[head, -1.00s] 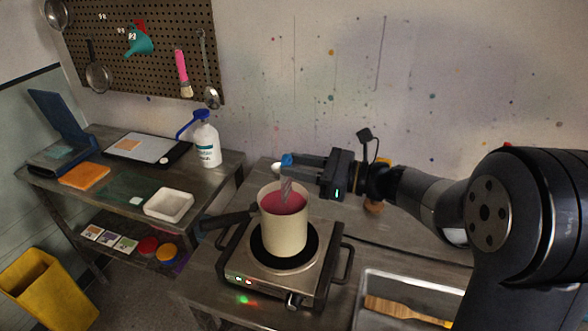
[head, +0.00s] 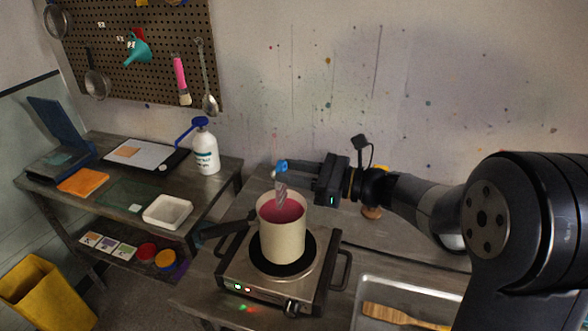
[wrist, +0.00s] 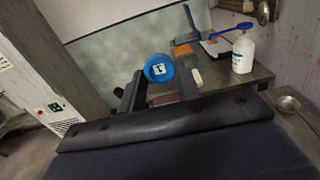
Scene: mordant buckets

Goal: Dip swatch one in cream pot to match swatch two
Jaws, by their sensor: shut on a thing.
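My gripper (head: 283,166) is shut on a blue clip (wrist: 158,68), which shows as a round blue cap with a white mark in the wrist view. A narrow greyish-pink swatch (head: 281,188) hangs below the clip in the head view. The cream pot (head: 282,236) stands upright on a hot plate and holds deep pink liquid. The swatch's lower end overlaps the pot's mouth; I cannot tell whether it touches the liquid. A tan patch (head: 128,152) lies on a white board at the left; I cannot tell whether it is swatch two.
A metal tray (head: 408,289) with a wooden paddle lies at right. The left table holds a white bottle (head: 205,152), a white dish (head: 168,211) and an orange cloth (head: 83,182).

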